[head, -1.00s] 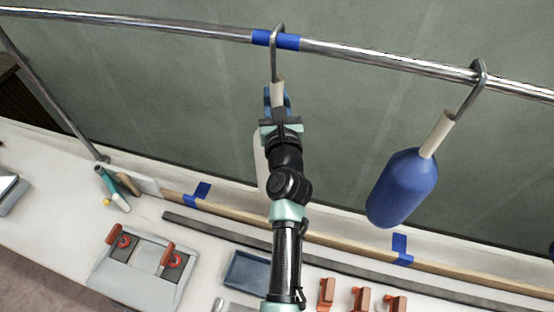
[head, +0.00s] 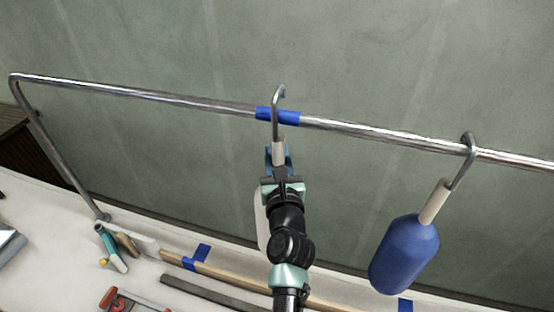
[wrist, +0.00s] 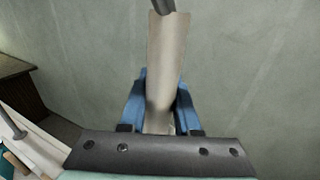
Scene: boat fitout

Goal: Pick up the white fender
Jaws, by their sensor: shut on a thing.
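The white fender (head: 261,222) is mostly hidden behind my arm in the head view; its left edge shows. Its pale neck (head: 278,147) rises into a grey metal hook (head: 275,102), whose bend stands clearly above the rail (head: 200,103) at the blue tape. I cannot tell whether the hook's tip is clear of the rail. My gripper (head: 277,160) is shut on the neck. In the wrist view the blue fingers of my gripper (wrist: 160,100) sit either side of the pale neck (wrist: 166,60), with the hook's shank (wrist: 163,5) at the top edge.
A blue fender (head: 405,255) hangs from the same rail by its hook at the right. The bench (head: 60,220) below holds a teal-handled tool (head: 111,248), wooden and dark strips and a red-and-grey item at the lower edge. A grey-green wall stands behind the rail.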

